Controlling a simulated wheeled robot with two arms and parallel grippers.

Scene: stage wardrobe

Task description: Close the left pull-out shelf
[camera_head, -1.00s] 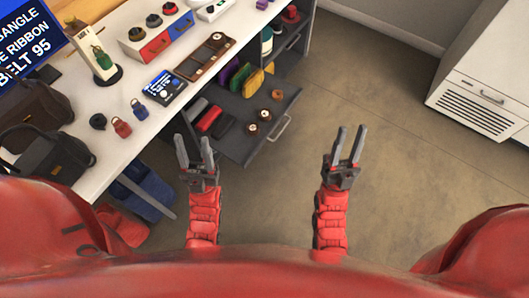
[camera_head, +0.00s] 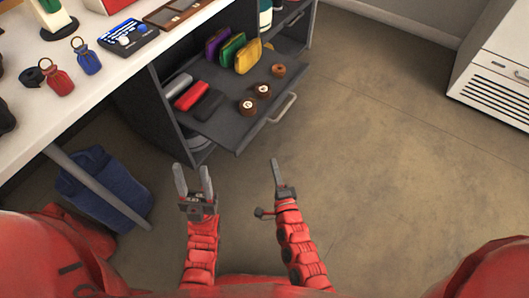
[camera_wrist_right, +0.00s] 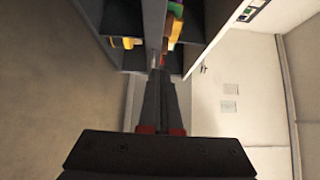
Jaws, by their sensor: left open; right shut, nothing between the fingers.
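The dark grey pull-out shelf (camera_head: 225,127) is extended from the cabinet under the white counter. A silver bar handle (camera_head: 283,108) is on its front edge. It carries purple, green and yellow pouches (camera_head: 247,57), slim red, grey and black cases (camera_head: 192,96) and several small brown round items (camera_head: 263,90). My left gripper (camera_head: 193,172) is open and empty, in front of the cabinet's near corner. My right gripper (camera_head: 275,163) is shut and empty, short of the handle and apart from it. Its closed fingers show in the right wrist view (camera_wrist_right: 157,74), pointing towards shelves with coloured items.
The white counter (camera_head: 100,75) on the left holds a red and a blue tag (camera_head: 88,57) and a blue panel (camera_head: 128,38). A blue bin (camera_head: 103,187) stands below it. A white vented cabinet (camera_head: 490,75) is at the right. The floor (camera_head: 390,150) between is clear.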

